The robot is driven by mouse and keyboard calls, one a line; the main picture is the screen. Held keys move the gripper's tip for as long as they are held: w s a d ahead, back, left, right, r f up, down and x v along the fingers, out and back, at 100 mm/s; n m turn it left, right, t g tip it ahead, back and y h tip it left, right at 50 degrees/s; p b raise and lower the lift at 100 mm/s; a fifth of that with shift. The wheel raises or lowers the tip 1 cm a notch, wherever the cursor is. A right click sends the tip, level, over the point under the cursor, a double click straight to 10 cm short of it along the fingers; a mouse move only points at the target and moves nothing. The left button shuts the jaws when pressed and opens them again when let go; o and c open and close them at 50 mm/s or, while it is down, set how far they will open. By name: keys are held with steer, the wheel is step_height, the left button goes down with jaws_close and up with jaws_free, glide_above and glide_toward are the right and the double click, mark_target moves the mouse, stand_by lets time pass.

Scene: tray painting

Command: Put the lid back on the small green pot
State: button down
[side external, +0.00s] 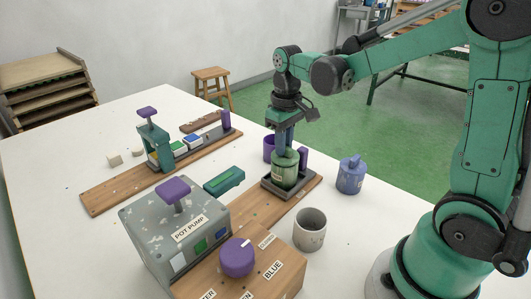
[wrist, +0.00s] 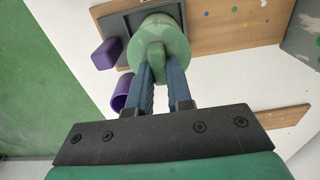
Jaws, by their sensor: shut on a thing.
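The small green pot (side external: 284,175) stands upright in a dark square tray (side external: 270,188) on a wooden board. Its green lid (wrist: 172,34) has a raised knob and covers the pot from above in the wrist view. My gripper (wrist: 160,68) is shut on the lid's knob (wrist: 156,55), one blue finger on each side. In the side view my gripper (side external: 285,143) points straight down over the pot. The lid looks level, at or very near the rim; I cannot tell whether it is fully seated. The pot's inside is hidden.
A purple cup (side external: 269,147) and a purple upright piece (side external: 303,158) are close beside the pot. A blue lidded pot (side external: 351,175) and a grey cup (side external: 310,230) stand to the right and front. The pot pump box (side external: 165,225) is front left. White table is free around them.

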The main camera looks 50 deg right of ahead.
steer(key=shift+c, duration=1.2)
jaws_free()
steer(key=shift+r, duration=3.5)
jaws_close()
